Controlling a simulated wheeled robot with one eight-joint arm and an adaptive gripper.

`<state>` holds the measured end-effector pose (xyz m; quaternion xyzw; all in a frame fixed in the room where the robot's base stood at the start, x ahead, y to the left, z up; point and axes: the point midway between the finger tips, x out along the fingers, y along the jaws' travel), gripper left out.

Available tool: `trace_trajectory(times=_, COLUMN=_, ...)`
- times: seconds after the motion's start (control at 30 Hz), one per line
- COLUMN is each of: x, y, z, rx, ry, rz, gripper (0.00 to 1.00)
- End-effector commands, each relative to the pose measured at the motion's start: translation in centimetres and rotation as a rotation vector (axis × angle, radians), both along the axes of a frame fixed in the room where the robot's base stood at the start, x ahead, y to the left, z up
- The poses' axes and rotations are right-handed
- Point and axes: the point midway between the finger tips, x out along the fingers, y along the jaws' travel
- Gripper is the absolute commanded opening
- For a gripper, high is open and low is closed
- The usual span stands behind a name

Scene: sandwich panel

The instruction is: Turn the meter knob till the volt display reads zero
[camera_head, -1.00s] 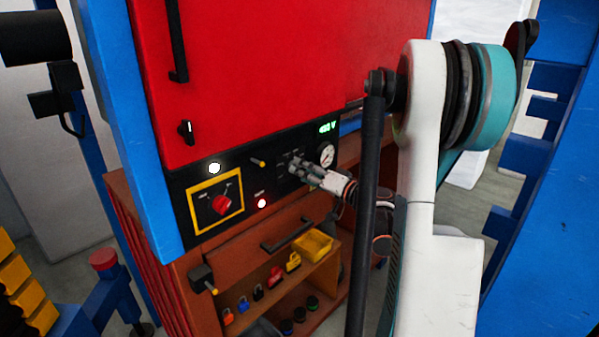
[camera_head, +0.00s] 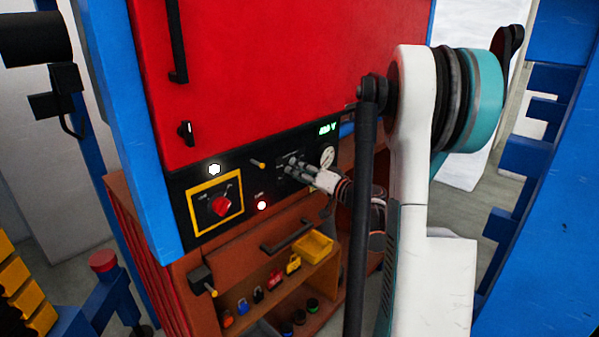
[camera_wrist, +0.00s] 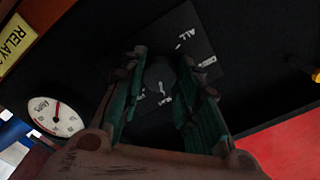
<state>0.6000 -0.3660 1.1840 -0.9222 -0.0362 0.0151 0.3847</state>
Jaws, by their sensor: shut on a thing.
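The black control panel (camera_head: 240,165) runs below the red cabinet. The meter knob (camera_wrist: 160,78) is dark and round, with a pale pointer mark, and sits on a black plate with white lettering in the wrist view. My gripper (camera_wrist: 158,95) has its fingers on both sides of the knob and is shut on it. In the head view my gripper (camera_head: 294,164) is at the panel, left of the dial, and hides the knob. The green volt display (camera_head: 328,129) is lit at the panel's upper right. Its digits are too blurred to read surely, but end in V.
A round white gauge (camera_head: 327,157) sits right of my gripper and shows in the wrist view too (camera_wrist: 56,116). An open shelf with padlocks (camera_head: 277,278) stands below.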

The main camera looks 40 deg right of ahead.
Motion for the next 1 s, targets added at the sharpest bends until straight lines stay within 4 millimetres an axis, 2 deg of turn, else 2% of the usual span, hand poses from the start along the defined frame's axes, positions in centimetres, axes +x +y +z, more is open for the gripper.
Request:
trace_trajectory(times=0.27, x=-0.01, y=0.01, z=-0.08, rx=0.088, ry=0.007, rz=0.0, gripper=0.06)
trace_trajectory(times=1.0, x=-0.01, y=0.01, z=-0.01, rx=0.649, ry=0.052, rz=-0.001, gripper=0.06)
